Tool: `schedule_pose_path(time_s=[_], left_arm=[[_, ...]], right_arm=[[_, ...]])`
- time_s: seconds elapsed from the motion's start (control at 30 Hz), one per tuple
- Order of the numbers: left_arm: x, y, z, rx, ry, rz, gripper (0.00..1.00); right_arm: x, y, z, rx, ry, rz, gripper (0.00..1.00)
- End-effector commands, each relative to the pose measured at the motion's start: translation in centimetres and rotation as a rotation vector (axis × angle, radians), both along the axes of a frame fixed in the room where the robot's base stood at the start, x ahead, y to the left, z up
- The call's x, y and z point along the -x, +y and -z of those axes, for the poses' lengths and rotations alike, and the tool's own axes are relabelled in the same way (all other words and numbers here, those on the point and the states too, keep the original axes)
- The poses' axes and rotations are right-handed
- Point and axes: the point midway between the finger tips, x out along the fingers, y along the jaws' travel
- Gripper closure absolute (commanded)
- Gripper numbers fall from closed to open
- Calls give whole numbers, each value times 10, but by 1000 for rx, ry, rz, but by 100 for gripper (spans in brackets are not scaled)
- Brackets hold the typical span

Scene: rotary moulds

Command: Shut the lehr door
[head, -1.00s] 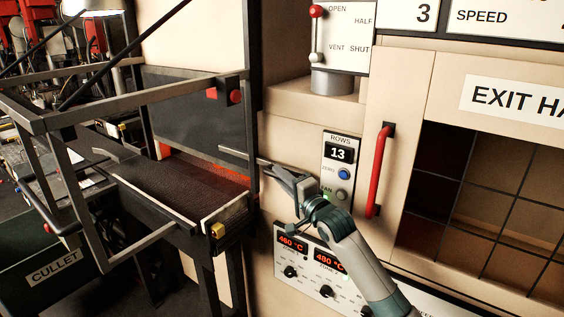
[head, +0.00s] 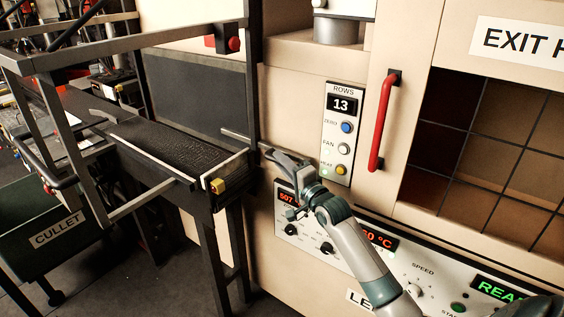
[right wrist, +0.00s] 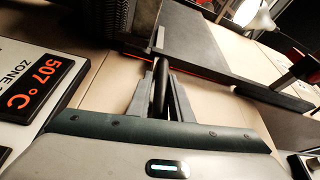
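The lehr door is a dark grey panel (head: 195,95) behind the belt in the head view. Its lower edge lies close to the belt. In the right wrist view the door (right wrist: 215,45) has a thin red-orange line along its lower edge. A bar handle (head: 236,135) sticks out to the right from the door. My right gripper (head: 275,156) is at the right end of this bar. In the right wrist view its two fingers (right wrist: 161,92) close on either side of the dark bar. My left gripper is not in view.
A dark belt table (head: 165,140) with a yellow end block stands before the door, under a grey frame (head: 120,32). A red handle (head: 384,120) and a button panel (head: 340,130) are on the wall to the right. A green CULLET cart (head: 55,235) stands at the left.

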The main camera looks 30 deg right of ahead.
Motion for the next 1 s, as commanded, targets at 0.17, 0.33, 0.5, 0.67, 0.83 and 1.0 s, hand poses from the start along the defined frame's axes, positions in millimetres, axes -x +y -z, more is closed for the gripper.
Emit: schedule_pose_path(time_s=[0.17, 0.33, 0.5, 0.67, 0.83, 1.0], left_arm=[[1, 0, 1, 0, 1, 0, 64], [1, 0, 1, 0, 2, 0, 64], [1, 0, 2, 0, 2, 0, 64], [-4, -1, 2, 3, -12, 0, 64], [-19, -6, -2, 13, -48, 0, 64], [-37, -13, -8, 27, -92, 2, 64]], right_arm=[[0, 1, 6, -2, 9, -2, 66], [0, 1, 4, 0, 5, -1, 66], [4, 0, 4, 0, 5, 0, 66], [17, 1, 5, 0, 4, -1, 66], [43, 0, 8, 1, 4, -1, 66], [75, 0, 12, -1, 6, -1, 66]])
